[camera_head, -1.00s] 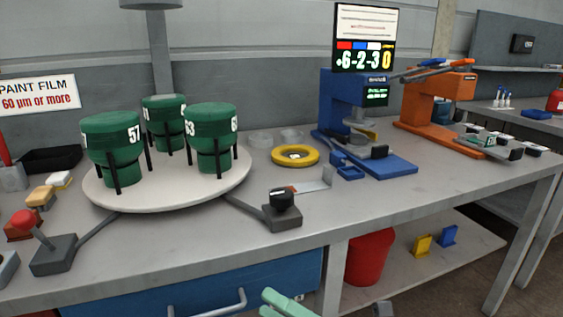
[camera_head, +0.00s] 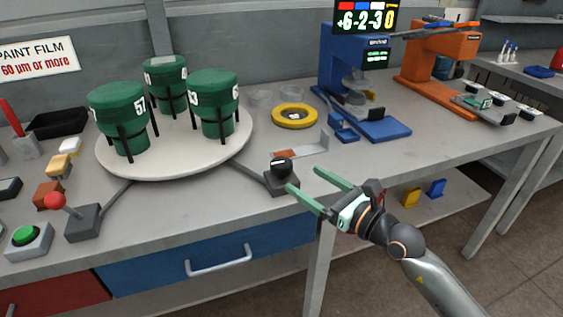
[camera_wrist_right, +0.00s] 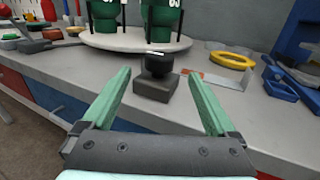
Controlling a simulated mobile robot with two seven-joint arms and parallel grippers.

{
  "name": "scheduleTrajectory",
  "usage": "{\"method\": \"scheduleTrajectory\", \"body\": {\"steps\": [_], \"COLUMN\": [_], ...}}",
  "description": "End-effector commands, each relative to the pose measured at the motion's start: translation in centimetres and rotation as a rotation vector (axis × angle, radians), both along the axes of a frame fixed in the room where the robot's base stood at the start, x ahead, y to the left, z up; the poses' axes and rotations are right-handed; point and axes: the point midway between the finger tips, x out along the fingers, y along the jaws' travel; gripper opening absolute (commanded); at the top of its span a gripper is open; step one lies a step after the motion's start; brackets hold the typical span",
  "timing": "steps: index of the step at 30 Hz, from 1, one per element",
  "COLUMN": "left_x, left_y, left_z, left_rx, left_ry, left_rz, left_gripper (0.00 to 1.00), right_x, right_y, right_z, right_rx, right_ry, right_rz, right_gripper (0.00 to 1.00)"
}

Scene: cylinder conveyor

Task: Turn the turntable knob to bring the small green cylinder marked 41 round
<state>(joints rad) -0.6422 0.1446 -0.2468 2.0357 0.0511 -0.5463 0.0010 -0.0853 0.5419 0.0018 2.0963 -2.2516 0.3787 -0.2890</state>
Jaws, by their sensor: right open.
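The round white turntable (camera_head: 174,160) carries three green cylinders in black uprights. The front left one (camera_head: 118,105) shows 57, the right one (camera_head: 212,92) shows a label starting with 6, and the back one (camera_head: 166,78) has a label I cannot read. I cannot tell which is marked 41. The black knob (camera_head: 281,167) sits on a dark block at the bench's front edge, joined to the turntable by an arm. My right gripper (camera_head: 304,179) is open and empty, just right of the knob. In the right wrist view the knob (camera_wrist_right: 158,66) stands ahead, between the open fingers. My left gripper is out of view.
A red-tipped lever (camera_head: 68,210) and a green button (camera_head: 27,236) stand at the left. A yellow ring (camera_head: 295,115), a flat plate (camera_head: 300,150) and a blue press (camera_head: 350,75) lie right of the turntable. An orange press (camera_head: 435,60) stands farther right.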

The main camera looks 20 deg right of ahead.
Motion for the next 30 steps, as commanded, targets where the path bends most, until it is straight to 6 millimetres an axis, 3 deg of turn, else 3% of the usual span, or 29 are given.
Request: {"method": "scheduleTrajectory", "body": {"steps": [15,30], "left_x": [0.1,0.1], "left_y": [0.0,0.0], "left_z": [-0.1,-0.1], "left_rx": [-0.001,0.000], "left_ry": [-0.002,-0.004], "left_rz": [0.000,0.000], "left_gripper": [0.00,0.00], "right_x": [7.1,8.3], "right_y": [3.0,3.5], "right_z": [0.1,0.0], "right_rx": [0.003,0.001], "right_ry": [-0.001,0.002], "right_rz": [0.001,0.001], "right_gripper": [0.92,0.92]}}
